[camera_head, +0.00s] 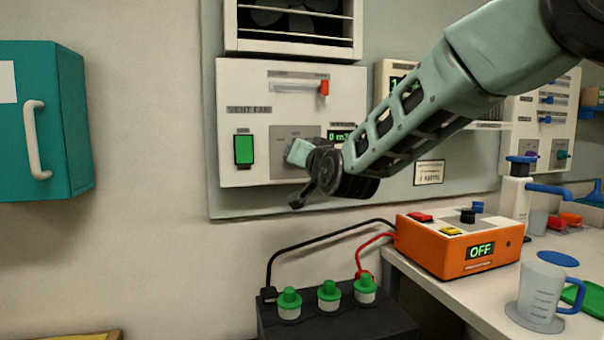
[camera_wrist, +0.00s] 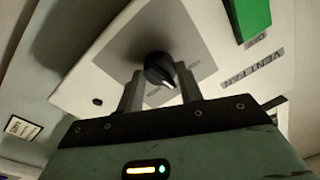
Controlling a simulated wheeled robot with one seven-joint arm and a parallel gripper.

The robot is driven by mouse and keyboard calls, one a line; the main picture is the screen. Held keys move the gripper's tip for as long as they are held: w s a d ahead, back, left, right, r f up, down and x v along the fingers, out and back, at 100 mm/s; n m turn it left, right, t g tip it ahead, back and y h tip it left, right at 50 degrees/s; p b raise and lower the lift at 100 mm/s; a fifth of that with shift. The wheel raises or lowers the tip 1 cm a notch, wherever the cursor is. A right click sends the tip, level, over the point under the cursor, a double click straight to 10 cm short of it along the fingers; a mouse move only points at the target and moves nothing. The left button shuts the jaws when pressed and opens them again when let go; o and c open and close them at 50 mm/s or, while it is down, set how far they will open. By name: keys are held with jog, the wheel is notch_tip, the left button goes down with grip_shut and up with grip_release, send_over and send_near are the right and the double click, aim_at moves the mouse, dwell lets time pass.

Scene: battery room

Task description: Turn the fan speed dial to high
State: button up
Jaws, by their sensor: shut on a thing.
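The vent fan panel (camera_head: 235,90) is a white box on the wall with a grey dial plate (camera_head: 284,133). In the wrist view, the black fan speed dial (camera_wrist: 158,66) sits on this plate (camera_wrist: 128,50). Its white pointer mark points to the lower right of that picture. My gripper (camera_wrist: 161,80) has one finger on each side of the dial and is shut on it. In the head view, my gripper (camera_head: 298,153) is at the plate and hides the dial. The speed markings cannot be read.
A lit green switch (camera_head: 243,150), a red slider (camera_head: 324,88) and a small display (camera_head: 337,136) are on the panel. Below stand an orange charger (camera_head: 455,245) reading OFF and a black battery (camera_head: 335,325) with green caps and cables. A teal cabinet (camera_head: 70,120) hangs at left.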

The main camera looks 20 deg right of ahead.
jog(key=shift+a+f+m+h+b, duration=0.1)
jog(key=shift+m+h+b, duration=0.25)
jog(key=shift+m+b, duration=2.55)
jog(key=shift+a+f+m+h+b, duration=0.1)
jog(key=shift+m+h+b, duration=0.25)
jog(key=shift+m+b, duration=2.55)
jog(key=shift+m+p, duration=0.45)
jog(key=shift+m, duration=0.05)
jog(key=o, duration=1)
jog(key=shift+r, duration=0.1)
jog(key=shift+d, duration=0.1)
